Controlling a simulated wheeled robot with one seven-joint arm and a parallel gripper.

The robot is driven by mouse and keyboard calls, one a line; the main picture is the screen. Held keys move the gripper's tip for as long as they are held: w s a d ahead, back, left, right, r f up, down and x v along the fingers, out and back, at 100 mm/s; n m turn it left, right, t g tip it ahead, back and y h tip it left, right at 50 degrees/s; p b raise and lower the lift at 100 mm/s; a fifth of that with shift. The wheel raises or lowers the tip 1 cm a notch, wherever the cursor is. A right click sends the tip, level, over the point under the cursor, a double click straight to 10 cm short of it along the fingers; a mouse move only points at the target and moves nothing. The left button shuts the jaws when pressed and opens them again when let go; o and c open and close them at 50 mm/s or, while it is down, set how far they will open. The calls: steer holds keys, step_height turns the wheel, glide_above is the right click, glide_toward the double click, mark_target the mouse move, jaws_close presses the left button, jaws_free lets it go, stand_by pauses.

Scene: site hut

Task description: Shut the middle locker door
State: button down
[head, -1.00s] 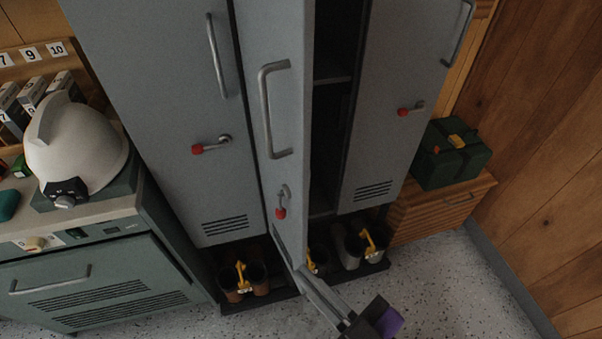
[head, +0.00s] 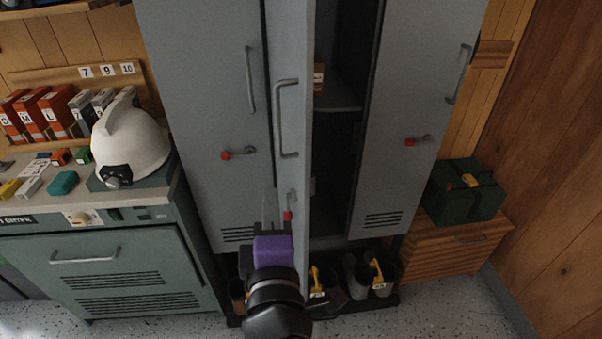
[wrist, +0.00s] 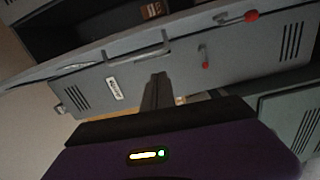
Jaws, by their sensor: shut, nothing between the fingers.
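The middle locker door (head: 290,130) stands open, swung out towards me and seen at a steep angle. It has a long pull handle (head: 287,118) and a red-tipped latch (head: 288,214). To its right shows the dark locker inside (head: 336,160). My gripper (head: 270,203) is in front of the lockers, just left of the door's lower part, and its fingers are shut and empty. The wrist view shows the fingers (wrist: 157,90) in front of a grey door face (wrist: 135,78) with a label and a red-tipped latch. I cannot tell whether they touch it.
The left locker door (head: 200,100) and right locker door (head: 417,100) are closed. Boots with yellow tags (head: 378,280) stand below. A cabinet (head: 120,265) with a white helmet (head: 130,145) is at left. A green case (head: 462,190) sits on a wooden chest (head: 450,245) at right.

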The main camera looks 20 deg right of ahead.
steer(key=w+d+p, duration=0.3)
steer(key=w+d, duration=0.5)
steer(key=shift+w+d+f, duration=0.15)
steer(key=shift+w+f, duration=0.2)
stand_by(0.4)
